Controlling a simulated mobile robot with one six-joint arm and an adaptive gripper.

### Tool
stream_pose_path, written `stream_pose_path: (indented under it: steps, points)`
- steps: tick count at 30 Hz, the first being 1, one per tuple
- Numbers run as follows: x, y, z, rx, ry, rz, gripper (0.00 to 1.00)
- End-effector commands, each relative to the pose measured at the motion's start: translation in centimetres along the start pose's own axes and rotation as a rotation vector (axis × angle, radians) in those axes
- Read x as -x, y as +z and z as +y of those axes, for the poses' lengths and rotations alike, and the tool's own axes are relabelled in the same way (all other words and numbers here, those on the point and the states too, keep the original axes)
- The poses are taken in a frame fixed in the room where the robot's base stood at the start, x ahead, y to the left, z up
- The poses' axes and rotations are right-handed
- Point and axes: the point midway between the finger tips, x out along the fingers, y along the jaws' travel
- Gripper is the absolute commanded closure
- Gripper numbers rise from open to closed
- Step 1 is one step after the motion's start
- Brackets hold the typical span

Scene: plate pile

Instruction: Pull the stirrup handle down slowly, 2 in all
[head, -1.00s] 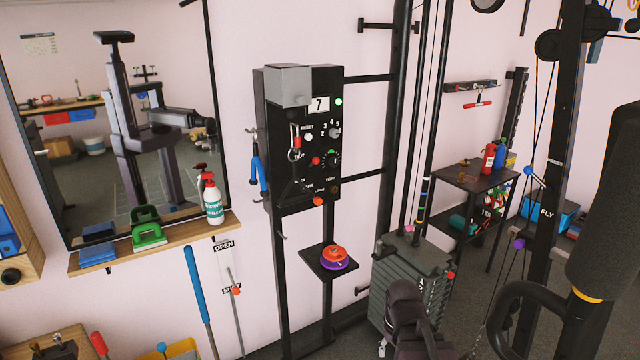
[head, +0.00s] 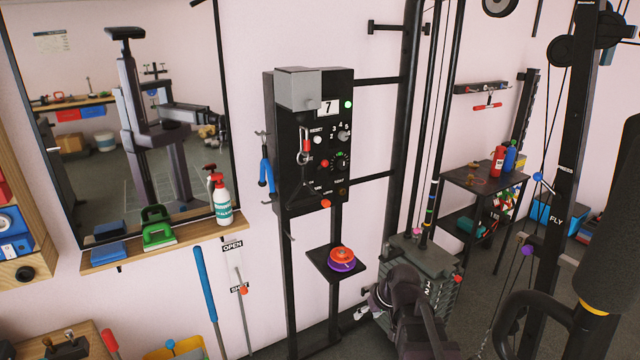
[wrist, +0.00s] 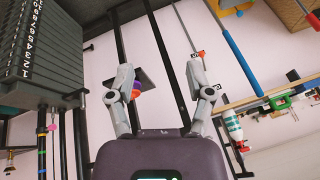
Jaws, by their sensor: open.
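A black panel box (head: 312,110) stands on a black frame by the wall in the head view. A red and metal clip (head: 305,140) hangs on its front. Below it is a thin, dark, triangular shape, possibly the stirrup handle (head: 304,158), hard to separate from the black panel. My gripper (wrist: 163,95) is open and empty in the wrist view, its two grey fingers apart. In the head view my wrist is low and to the right of the panel; the fingertips are not clear there. The stirrup handle is not recognisable in the wrist view.
A small black shelf (head: 324,274) holds an orange and purple disc (head: 341,259) below the panel. A grey weight stack (head: 441,292) stands behind my arm. A ledge with a spray bottle (head: 221,205) is at left. Black uprights and crossbars stand right of the panel.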

Motion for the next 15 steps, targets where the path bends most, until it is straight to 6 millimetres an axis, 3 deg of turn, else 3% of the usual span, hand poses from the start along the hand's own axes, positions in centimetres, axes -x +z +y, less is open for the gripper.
stream_pose_path:
  steps: [1, 3, 8, 15]
  points:
    - [0.3, -2.9, -1.0, 0.052, -0.043, 0.065, 0.33]
    - [0.6, -6.2, -2.4, 0.122, -0.096, 0.163, 0.33]
    - [1.9, -13.3, -5.4, 0.255, -0.181, 0.399, 0.33]
    - [5.2, -23.3, -8.6, 0.368, -0.209, 0.749, 0.33]
